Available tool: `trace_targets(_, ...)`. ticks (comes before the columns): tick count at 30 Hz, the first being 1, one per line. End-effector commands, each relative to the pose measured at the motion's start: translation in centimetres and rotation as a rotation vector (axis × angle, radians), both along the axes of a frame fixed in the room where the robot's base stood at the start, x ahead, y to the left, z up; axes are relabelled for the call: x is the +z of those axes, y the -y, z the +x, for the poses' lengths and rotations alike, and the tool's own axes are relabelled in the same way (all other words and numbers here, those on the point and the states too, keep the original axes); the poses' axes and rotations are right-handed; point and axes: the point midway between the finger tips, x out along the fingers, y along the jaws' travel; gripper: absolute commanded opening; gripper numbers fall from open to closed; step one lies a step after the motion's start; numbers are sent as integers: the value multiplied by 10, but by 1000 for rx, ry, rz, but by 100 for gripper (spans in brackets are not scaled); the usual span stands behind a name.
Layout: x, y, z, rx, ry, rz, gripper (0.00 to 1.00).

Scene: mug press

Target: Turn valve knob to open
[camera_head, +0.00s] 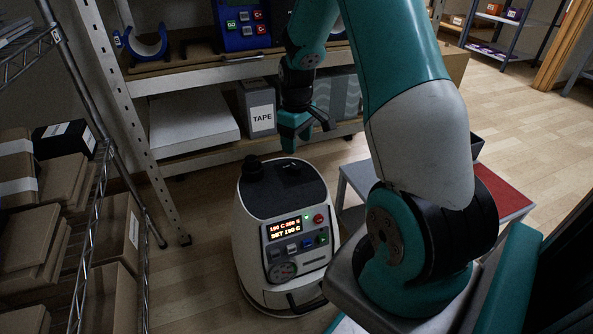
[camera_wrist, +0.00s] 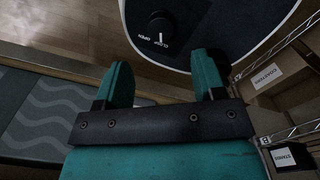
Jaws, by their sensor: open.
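The valve knob (camera_head: 254,166) is a black round knob on the dark top of a white floor-standing machine (camera_head: 247,219), at its back left. In the wrist view the knob (camera_wrist: 161,26) is beyond the fingertips, with OPEN and CLOSE lettering and a short white mark beside it. My gripper (camera_head: 292,146) is teal and hangs above the machine's top, to the right of the knob. In the wrist view my gripper (camera_wrist: 163,72) has its two fingers wide apart with nothing between them, clear of the knob.
The machine's front has a lit display (camera_head: 284,227) and several buttons. A shelf behind holds a grey TAPE box (camera_head: 258,108) and a white box (camera_head: 190,132). A wire rack with cartons (camera_head: 117,232) stands at left. A red-topped table (camera_head: 503,196) is at right.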

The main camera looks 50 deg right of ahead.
Motion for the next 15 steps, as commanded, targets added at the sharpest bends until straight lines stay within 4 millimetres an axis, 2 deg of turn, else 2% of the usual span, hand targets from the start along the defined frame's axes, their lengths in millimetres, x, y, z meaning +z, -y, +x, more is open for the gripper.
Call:
trace_targets(1,-18,0,0,0,-2,2,63)
trace_targets(6,-53,0,0,0,-1,1,63)
trace_targets(10,-71,-1,0,0,-1,1,63)
trace_targets(15,-82,0,0,0,0,0,63)
